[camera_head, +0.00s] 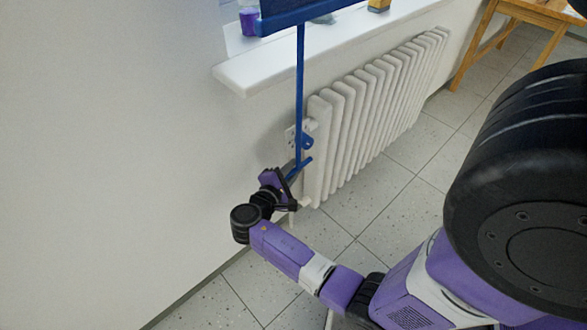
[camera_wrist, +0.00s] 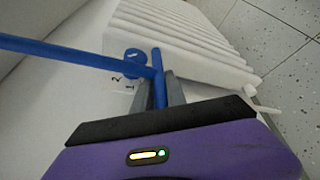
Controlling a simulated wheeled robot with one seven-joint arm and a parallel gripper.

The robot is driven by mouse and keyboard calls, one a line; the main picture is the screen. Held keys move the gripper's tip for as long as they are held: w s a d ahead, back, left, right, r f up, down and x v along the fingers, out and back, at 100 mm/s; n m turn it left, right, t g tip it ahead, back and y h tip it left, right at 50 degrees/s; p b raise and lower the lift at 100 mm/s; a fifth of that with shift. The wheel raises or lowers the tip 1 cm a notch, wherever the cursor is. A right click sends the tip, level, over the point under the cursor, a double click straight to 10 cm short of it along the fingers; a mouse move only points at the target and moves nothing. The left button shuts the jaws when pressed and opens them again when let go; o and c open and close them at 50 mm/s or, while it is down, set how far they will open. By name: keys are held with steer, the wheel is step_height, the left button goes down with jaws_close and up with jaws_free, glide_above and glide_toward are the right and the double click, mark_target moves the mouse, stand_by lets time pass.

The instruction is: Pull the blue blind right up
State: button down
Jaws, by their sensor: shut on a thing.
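The blue blind (camera_head: 285,16) shows only its lower end at the top of the head view, hanging just above the windowsill. A thin blue rod (camera_head: 300,90) runs straight down from it past the sill, and shows in the wrist view (camera_wrist: 70,56). It ends in a short blue crossbar (camera_head: 304,163), also in the wrist view (camera_wrist: 157,65). My gripper (camera_head: 293,173) is low by the wall, left of the radiator. Its fingers in the wrist view (camera_wrist: 161,92) are shut on the crossbar, one on each side of it.
A white radiator (camera_head: 365,105) stands right beside the crossbar under the white windowsill (camera_head: 240,75). A blue knob (camera_head: 307,142) is close to the rod. A purple cup (camera_head: 249,22) stands on the sill. A wooden table (camera_head: 545,14) is at the upper right. Tiled floor lies clear.

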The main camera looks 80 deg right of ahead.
step_height(320, 180, up, 20)
steer(key=p, duration=1.8)
steer(key=shift+s+f, duration=0.15)
steer(key=shift+s, duration=0.2)
steer(key=c, duration=1.4)
jaws_free()
steer(key=shift+w, duration=0.15)
steer(key=v, duration=0.7)
steer(key=shift+a+b, duration=0.35)
steer(key=shift+b, duration=0.1)
steer(key=shift+w, duration=0.1)
